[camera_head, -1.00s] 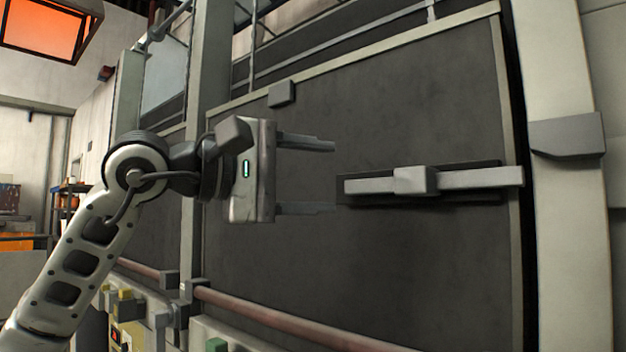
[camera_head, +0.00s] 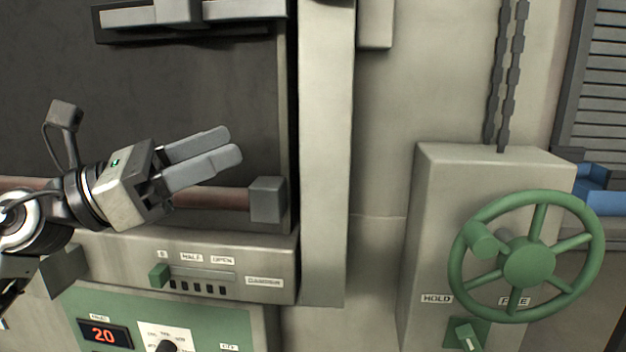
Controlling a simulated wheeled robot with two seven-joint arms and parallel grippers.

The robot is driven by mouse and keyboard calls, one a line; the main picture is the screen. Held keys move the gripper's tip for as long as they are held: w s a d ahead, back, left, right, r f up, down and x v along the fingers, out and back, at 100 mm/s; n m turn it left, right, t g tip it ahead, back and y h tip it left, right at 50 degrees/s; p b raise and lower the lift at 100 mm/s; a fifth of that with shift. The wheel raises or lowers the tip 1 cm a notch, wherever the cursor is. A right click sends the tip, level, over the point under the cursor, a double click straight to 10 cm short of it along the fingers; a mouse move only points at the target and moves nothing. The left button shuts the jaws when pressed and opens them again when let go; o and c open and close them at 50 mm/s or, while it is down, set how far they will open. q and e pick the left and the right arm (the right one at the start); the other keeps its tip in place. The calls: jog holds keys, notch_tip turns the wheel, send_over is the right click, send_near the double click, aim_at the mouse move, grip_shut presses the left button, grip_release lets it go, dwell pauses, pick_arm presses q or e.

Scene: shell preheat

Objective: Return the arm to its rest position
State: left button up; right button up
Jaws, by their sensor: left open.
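My left gripper (camera_head: 204,158) comes in from the left, its two grey fingers apart and empty, pointing right and slightly up. It shows in front of the dark door panel (camera_head: 190,90) and the reddish horizontal bar (camera_head: 215,197), holding nothing. My left arm is bent at the left edge of the view. My right gripper is not in view.
The door's latch bar (camera_head: 190,14) is at the top. A green handwheel (camera_head: 528,262) and hanging chains (camera_head: 505,80) are at right.

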pick_arm(q)
jog(key=w+a+f+n+t+y, duration=0.15)
jog(key=f+n+t+y, duration=0.45)
jog(key=f+n, duration=0.9)
jog(key=a+f+n+t+y, duration=0.2)
jog(key=f+n+t+y, duration=0.6)
jog(key=n, duration=1.1)
jog(key=s+f+n+g+y, duration=0.1)
jog(key=s+f+n+g, duration=0.4)
jog(key=f, duration=0.7)
jog(key=s+d+f+n+g+y+p, duration=0.1)
jog(key=s+f+n+g, duration=0.5)
jog(key=s+f+n, duration=0.3)
notch_tip(320, 180, down, 3)
jog(key=shift+s+f, duration=0.15)
jog(key=shift+s, duration=0.8)
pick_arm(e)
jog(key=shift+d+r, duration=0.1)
